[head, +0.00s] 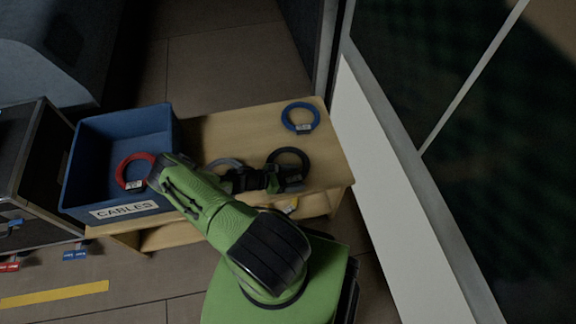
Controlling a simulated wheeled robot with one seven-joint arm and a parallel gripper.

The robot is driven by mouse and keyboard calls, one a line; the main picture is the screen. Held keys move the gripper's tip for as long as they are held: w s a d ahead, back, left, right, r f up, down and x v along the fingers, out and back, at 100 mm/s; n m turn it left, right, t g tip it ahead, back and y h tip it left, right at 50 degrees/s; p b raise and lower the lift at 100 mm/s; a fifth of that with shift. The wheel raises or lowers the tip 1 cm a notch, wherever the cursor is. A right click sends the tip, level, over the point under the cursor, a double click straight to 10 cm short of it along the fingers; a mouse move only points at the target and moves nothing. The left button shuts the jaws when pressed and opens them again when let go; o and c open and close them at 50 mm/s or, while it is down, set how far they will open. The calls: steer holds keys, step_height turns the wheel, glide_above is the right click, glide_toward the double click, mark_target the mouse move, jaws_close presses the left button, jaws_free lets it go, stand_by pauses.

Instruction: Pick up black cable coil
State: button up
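The black cable coil (289,150) lies on the right half of the wooden bench top (238,128). Its far arc shows clearly; its near side is partly covered by my gripper. My gripper (291,178) is at the near edge of the coil, seen from above, with its dark fingers pointing right. The dark fingers blend with the dark coil, so I cannot tell whether they are open or shut, or whether they touch it. The coil appears to be resting on the bench.
A grey coil (226,162) lies left of the black one, partly hidden by my arm. A blue coil (300,128) lies farther back. A blue bin labelled CABLES (90,192) holds a red coil (121,170). A white wall panel (372,165) rises close on the right.

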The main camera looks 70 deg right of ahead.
jaws_close()
steer(key=shift+r, duration=0.1)
